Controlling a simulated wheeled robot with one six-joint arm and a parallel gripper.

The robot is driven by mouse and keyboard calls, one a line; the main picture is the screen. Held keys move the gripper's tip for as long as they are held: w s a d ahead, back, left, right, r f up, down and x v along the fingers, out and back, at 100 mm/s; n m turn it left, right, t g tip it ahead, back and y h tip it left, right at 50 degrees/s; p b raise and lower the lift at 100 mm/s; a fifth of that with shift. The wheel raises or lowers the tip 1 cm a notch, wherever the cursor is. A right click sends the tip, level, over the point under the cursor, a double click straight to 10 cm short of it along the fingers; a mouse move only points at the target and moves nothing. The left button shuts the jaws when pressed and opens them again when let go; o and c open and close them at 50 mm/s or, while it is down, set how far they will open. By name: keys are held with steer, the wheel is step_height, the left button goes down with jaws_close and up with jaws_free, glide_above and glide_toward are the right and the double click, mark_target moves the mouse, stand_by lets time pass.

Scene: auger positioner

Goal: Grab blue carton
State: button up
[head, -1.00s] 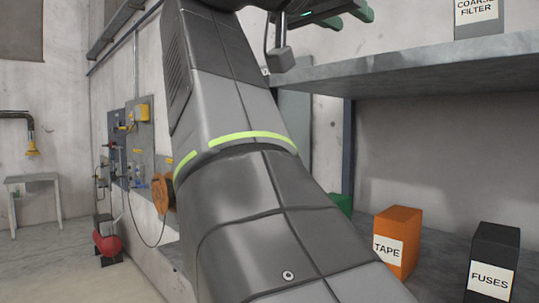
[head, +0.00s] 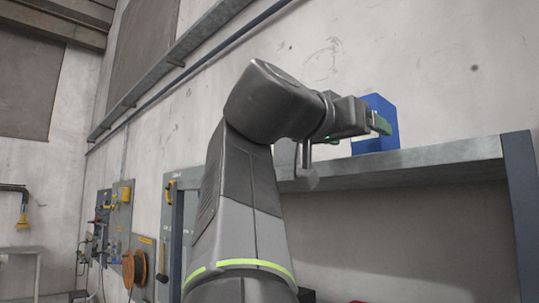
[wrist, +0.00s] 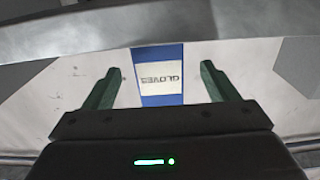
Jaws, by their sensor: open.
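The blue carton (head: 377,146) stands upright on the upper grey shelf, near its left end. My gripper (head: 382,124) is in front of it in the head view and hides part of it. In the wrist view the blue carton (wrist: 162,54) shows upside down, with a white label reading GLOVES. It lies centred in the gap between the two green fingers of my open gripper (wrist: 164,72), with clear space on both sides. The fingers do not grip it. How deep it sits between them I cannot tell.
The grey shelf (head: 440,157) runs right to a dark blue post (head: 521,205). Its top right of the carton looks clear. An orange box top (head: 357,301) just shows below. Tool panels and an orange reel (head: 128,270) are on the left wall.

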mark_target(372, 138)
steer(key=shift+w+d+r, duration=0.1)
steer(key=shift+w+d, duration=0.2)
steer(key=shift+d, duration=0.2)
steer(key=shift+w+d, duration=0.35)
steer(key=shift+w, duration=0.35)
steer(key=shift+w+d+r+p, duration=0.1)
steer(key=shift+w+d+p, duration=0.15)
steer(key=shift+d+p, duration=0.5)
steer(key=p+x, duration=0.1)
steer(key=x, duration=0.1)
steer(key=shift+w+d, duration=0.25)
steer(key=shift+d, duration=0.1)
steer(key=shift+w+d, duration=0.35)
steer(key=shift+c, duration=0.4)
steer(key=c, duration=1.1)
